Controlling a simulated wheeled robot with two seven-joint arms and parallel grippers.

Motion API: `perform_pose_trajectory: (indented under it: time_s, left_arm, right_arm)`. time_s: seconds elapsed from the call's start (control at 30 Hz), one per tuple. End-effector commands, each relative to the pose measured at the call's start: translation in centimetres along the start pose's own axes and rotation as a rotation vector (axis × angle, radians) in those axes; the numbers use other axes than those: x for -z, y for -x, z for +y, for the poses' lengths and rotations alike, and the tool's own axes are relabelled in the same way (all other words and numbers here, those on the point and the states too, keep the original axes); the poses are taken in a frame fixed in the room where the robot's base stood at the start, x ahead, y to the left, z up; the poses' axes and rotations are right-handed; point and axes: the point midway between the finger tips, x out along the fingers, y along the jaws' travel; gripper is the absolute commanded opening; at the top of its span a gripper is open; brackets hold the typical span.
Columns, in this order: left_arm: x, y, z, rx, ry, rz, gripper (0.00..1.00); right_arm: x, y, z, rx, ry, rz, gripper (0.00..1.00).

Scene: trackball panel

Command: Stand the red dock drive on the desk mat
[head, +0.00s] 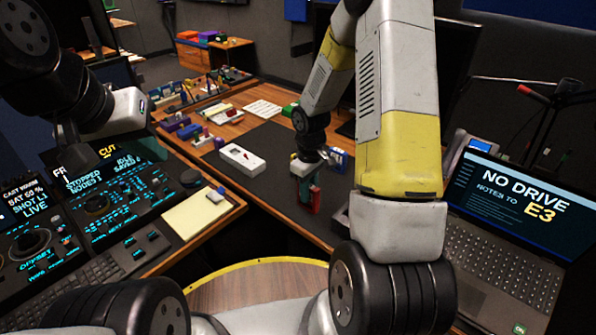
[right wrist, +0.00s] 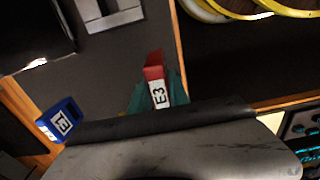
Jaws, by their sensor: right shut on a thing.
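The red dock drive (right wrist: 155,72) carries a white label reading E3. In the right wrist view it is between the teal fingertips of my right gripper (right wrist: 158,100), which is shut on it. In the head view the red drive (head: 315,203) is upright under my right gripper (head: 308,187), over the near part of the dark desk mat (head: 270,147). I cannot tell whether its lower end touches the mat.
A white device (head: 242,158) lies on the mat, left of the drive. A blue labelled drive (right wrist: 60,121) is nearby in the right wrist view. A laptop (head: 515,210) at the right reads "NO DRIVE" and "NOTES TO E3". A yellow notepad (head: 197,213) lies front left. Several small items fill the back.

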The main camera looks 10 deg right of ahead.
Motion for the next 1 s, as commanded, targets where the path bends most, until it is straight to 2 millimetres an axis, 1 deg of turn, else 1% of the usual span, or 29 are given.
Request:
perform_pose_trajectory:
  time_s: [0.03, 0.13, 0.2, 0.47, 0.6, 0.7, 1.0]
  left_arm:
    - [0.0, 0.0, 0.0, 0.0, 0.0, 0.0, 0.0]
    - [0.0, 0.0, 0.0, 0.0, 0.0, 0.0, 0.0]
    - [0.0, 0.0, 0.0, 0.0, 0.0, 0.0, 0.0]
    - [0.0, 0.0, 0.0, 0.0, 0.0, 0.0, 0.0]
    - [0.0, 0.0, 0.0, 0.0, 0.0, 0.0, 0.0]
    - [0.0, 0.0, 0.0, 0.0, 0.0, 0.0, 0.0]
    - [0.0, 0.0, 0.0, 0.0, 0.0, 0.0, 0.0]
  right_arm:
    - [1.1, -0.2, 0.9, 0.0, -0.001, 0.001, 0.0]
    - [2.6, -0.4, 2.2, 0.0, -0.001, 0.002, 0.0]
    - [3.3, -0.5, 2.8, 0.001, -0.001, 0.0, 0.0]
    - [4.8, -0.7, 3.9, 0.001, 0.0, 0.0, 0.0]
    - [4.5, -3.1, 3.8, 0.003, 0.001, -0.004, 0.0]
    - [4.6, -4.1, 3.8, 0.002, 0.001, -0.001, 0.0]
    - [4.6, -4.2, 3.8, 0.001, 0.001, -0.001, 0.0]
